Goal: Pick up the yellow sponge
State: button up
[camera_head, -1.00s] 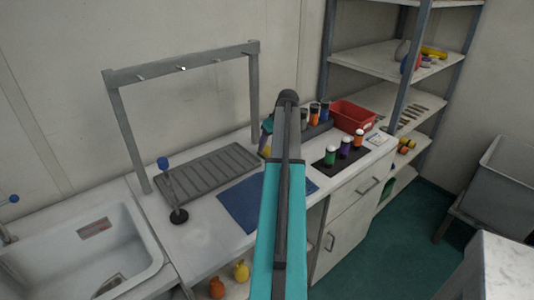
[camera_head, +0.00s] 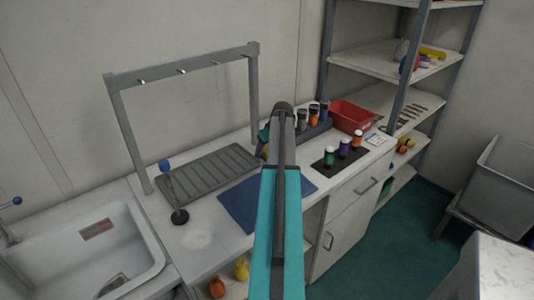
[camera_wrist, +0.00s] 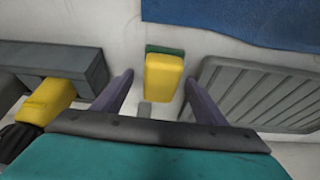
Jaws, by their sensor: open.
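The yellow sponge (camera_wrist: 163,78), with a dark green layer along its far edge, lies on the pale worktop in the wrist view. My gripper (camera_wrist: 159,80) is open, with one finger on each side of the sponge in the picture. I see no clear contact between the fingers and the sponge, and I cannot tell the height between them. In the head view my own arm covers the spot, so the sponge cannot be made out clearly there.
A grey ribbed drain tray (camera_head: 208,172) and a blue mat (camera_head: 245,202) flank the sponge. A grey rack (camera_wrist: 75,65) with another yellow object (camera_wrist: 48,100) is at left in the wrist view. A hook frame (camera_head: 185,66), red bin (camera_head: 352,116) and sink (camera_head: 95,245) stand around.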

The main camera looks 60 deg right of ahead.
aim_at(265, 149)
dwell(0.4)
jog(key=c, duration=1.1)
jog(key=shift+c, duration=0.2)
jog(key=shift+r, duration=0.15)
jog(key=shift+r+b, duration=0.75)
jog(key=shift+r, duration=0.7)
jog(key=shift+s+a+r, duration=0.1)
jog(key=shift+a+r, duration=0.05)
jog(key=shift+a, duration=0.05)
jog(key=s+a+b, duration=0.1)
jog(key=s+a, duration=0.1)
jog(key=a, duration=0.2)
jog(key=s+a+r+b, duration=0.1)
jog(key=s+a, duration=0.2)
jog(key=a, duration=0.2)
jog(key=s+a+b, duration=0.1)
jog(key=s+a, duration=0.1)
jog(key=a, duration=0.2)
jog(key=shift+s+a+r+b, duration=0.25)
jog(key=shift+s+b, duration=0.05)
jog(key=shift+b, duration=0.05)
